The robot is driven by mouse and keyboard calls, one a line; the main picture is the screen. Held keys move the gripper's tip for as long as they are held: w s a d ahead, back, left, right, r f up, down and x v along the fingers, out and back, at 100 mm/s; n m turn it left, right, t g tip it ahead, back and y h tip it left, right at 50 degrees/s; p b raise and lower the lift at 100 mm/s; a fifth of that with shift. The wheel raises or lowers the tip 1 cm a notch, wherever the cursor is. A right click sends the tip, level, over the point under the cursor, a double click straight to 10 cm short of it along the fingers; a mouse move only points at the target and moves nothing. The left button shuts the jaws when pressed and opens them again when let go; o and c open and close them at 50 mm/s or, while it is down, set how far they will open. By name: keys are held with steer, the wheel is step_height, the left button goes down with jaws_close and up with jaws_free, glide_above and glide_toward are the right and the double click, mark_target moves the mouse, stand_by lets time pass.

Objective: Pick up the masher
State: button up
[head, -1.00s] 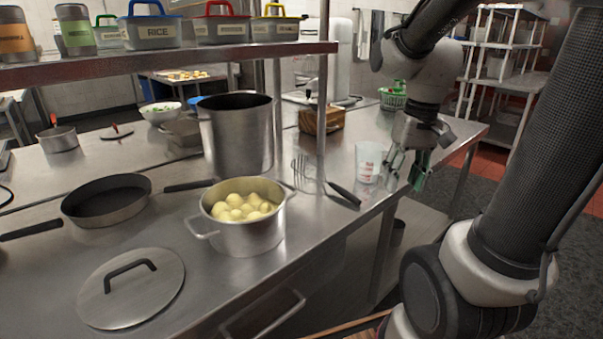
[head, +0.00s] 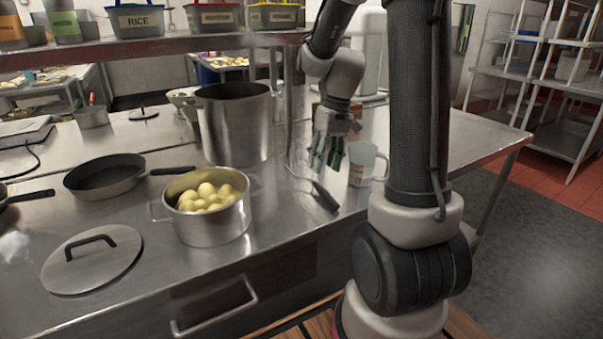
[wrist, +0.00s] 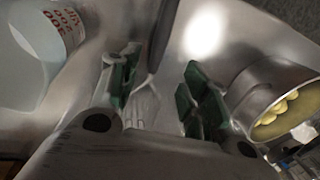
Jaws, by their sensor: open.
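The masher lies on the steel counter to the right of the potato pot. Its black handle (head: 325,197) points toward the counter's front edge, and its metal head is partly hidden by my gripper in the head view. My gripper (head: 327,163) is open, pointing down over the masher's head end. In the wrist view the metal masher head (wrist: 142,108) shows between the green finger pads of my gripper (wrist: 160,90), nearer the left pad, and the dark handle (wrist: 164,27) runs up the picture. I cannot tell the exact height of the fingers above it.
A clear measuring cup (head: 362,167) stands close right of my gripper. A pot of potatoes (head: 212,225) stands to the left, with a tall pot (head: 234,125) behind it. A pan (head: 105,177) and a lid (head: 92,258) lie further left. A shelf (head: 150,50) overhangs the back.

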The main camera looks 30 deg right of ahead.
mark_target(312, 180)
steer(key=f, duration=0.5)
steer(key=a+f, duration=0.1)
steer(key=f, duration=0.1)
steer(key=shift+s+f, duration=0.15)
steer(key=shift+s, duration=0.1)
jaws_close()
